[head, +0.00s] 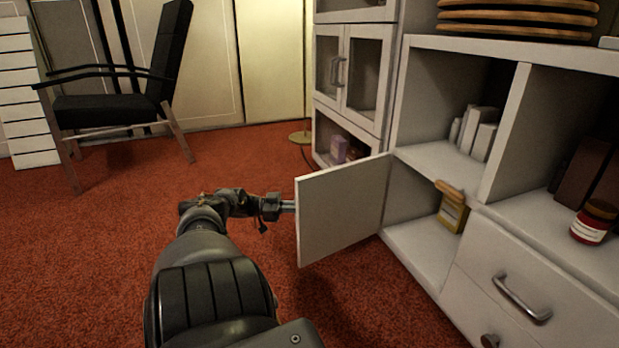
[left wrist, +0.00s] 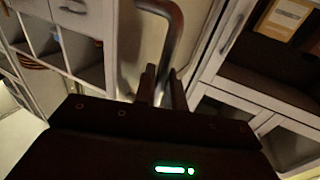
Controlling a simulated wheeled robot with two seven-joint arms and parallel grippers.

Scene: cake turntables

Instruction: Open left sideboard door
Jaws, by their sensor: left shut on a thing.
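The left sideboard door (head: 338,212) is a white panel swung well outward from the white sideboard (head: 425,160). It stands at a wide angle to the cabinet front, and the compartment behind it is exposed. My left gripper (head: 286,206) is at the door's outer side, near its free edge. In the left wrist view, the fingers of this gripper (left wrist: 163,88) are shut on the curved metal door handle (left wrist: 172,30). In the head view the handle is hidden behind the door and gripper. My right gripper is in neither view.
A yellow-labelled item (head: 453,212) stands in the opened compartment. A drawer with a metal handle (head: 522,298) is to its right. A glass-door cabinet (head: 352,75) stands beyond. A black chair (head: 115,100) is at the back left. Red carpet (head: 90,260) around my arm is clear.

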